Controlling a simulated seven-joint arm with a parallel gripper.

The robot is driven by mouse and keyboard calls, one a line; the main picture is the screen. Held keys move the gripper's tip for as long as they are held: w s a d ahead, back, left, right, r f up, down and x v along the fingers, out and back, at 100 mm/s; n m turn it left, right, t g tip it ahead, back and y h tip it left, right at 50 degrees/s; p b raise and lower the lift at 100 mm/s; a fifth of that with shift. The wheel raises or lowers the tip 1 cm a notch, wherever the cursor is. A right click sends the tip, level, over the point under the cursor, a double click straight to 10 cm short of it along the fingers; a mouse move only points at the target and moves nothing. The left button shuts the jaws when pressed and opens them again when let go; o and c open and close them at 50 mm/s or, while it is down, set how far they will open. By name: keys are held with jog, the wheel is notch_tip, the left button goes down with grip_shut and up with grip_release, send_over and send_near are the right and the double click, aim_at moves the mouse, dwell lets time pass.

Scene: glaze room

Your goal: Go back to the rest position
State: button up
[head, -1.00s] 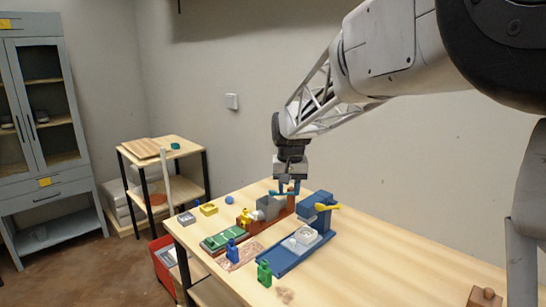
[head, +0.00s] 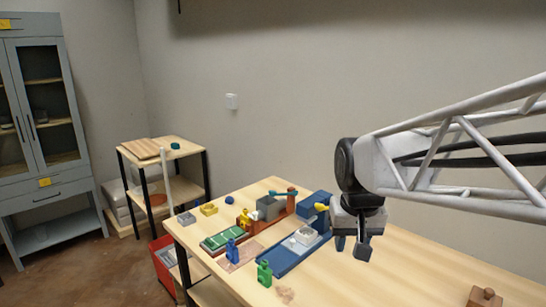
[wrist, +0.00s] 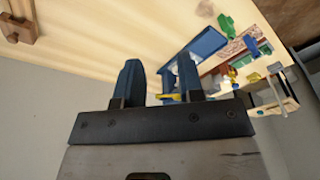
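My gripper (head: 351,246) hangs in the air over the right part of the wooden table (head: 420,262), to the right of the blue stand with a yellow lever (head: 316,210). In the wrist view its two dark fingers (wrist: 159,78) are spread apart with nothing held between them. The yellow lever shows behind the gap, well apart from the fingers. My arm reaches in from the right edge of the head view.
A brown-red stand with a grey box and teal lever (head: 271,207), a green tray (head: 222,240), and blue (head: 231,250) and green (head: 264,273) bottle-shaped pieces stand left. A small wooden block (head: 485,297) lies at the front right. The table between is clear.

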jog(key=s+d+f, duration=0.1)
jog(key=s+f, duration=0.1)
jog(key=s, duration=0.5)
jog(key=s+d+f, duration=0.2)
jog(key=s+f, duration=0.1)
jog(key=s, duration=0.4)
jog(key=shift+s+t, duration=0.3)
jog(key=shift+s, duration=0.1)
